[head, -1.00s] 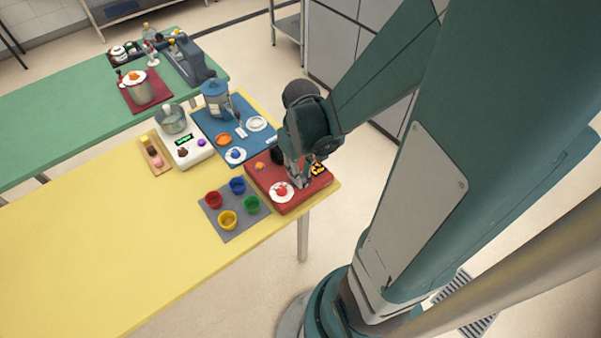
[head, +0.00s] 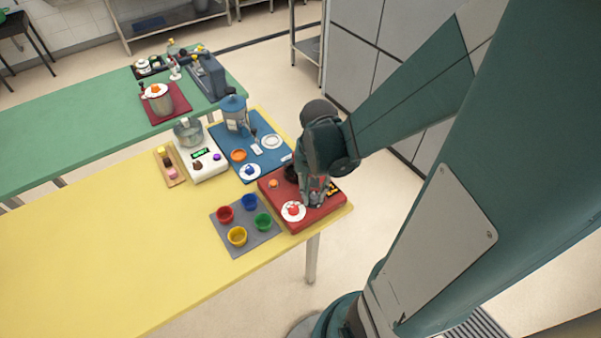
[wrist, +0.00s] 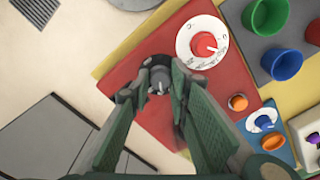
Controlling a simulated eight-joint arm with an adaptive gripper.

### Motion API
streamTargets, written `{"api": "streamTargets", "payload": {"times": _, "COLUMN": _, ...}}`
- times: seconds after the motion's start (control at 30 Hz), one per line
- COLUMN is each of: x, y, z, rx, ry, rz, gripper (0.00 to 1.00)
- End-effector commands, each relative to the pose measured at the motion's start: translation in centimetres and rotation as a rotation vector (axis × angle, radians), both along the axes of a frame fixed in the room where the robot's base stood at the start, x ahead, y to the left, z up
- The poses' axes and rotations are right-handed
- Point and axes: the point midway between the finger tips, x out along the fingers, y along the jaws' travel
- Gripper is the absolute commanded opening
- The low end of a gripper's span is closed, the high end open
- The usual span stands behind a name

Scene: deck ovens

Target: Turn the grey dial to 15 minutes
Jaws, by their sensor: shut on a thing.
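The grey dial (wrist: 158,80) sits on a dark round base on the red panel. In the wrist view it lies between my fingertips, with its top showing. My gripper (wrist: 155,87) is shut on the dial, one finger on each side. In the head view my gripper (head: 313,198) reaches down onto the red panel (head: 292,224) at the yellow table's right corner, and its fingers hide the dial. The dial's marks and its pointer's setting are too small to read.
A red knob on a white disc (wrist: 204,45) and an orange knob (wrist: 238,102) share the panel. Several coloured cups stand on a grey mat (head: 226,218) to the left. A blue mat (head: 270,163) with knobs and a jug lies behind.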

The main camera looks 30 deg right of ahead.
Motion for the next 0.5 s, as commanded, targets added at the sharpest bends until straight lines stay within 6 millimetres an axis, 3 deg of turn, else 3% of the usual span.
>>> {"api": "streamTargets", "payload": {"times": 0.37, "x": -0.06, "y": 0.09, "z": -0.04, "rx": 0.001, "ry": 0.0, "rz": -0.007, "gripper": 0.07}}
{"api": "streamTargets", "payload": {"times": 0.4, "x": -0.06, "y": 0.09, "z": -0.04, "rx": 0.001, "ry": 0.0, "rz": -0.007, "gripper": 0.21}}
{"api": "streamTargets", "payload": {"times": 0.5, "x": -0.06, "y": 0.07, "z": -0.04, "rx": 0.001, "ry": 0.0, "rz": -0.007, "gripper": 0.34}}
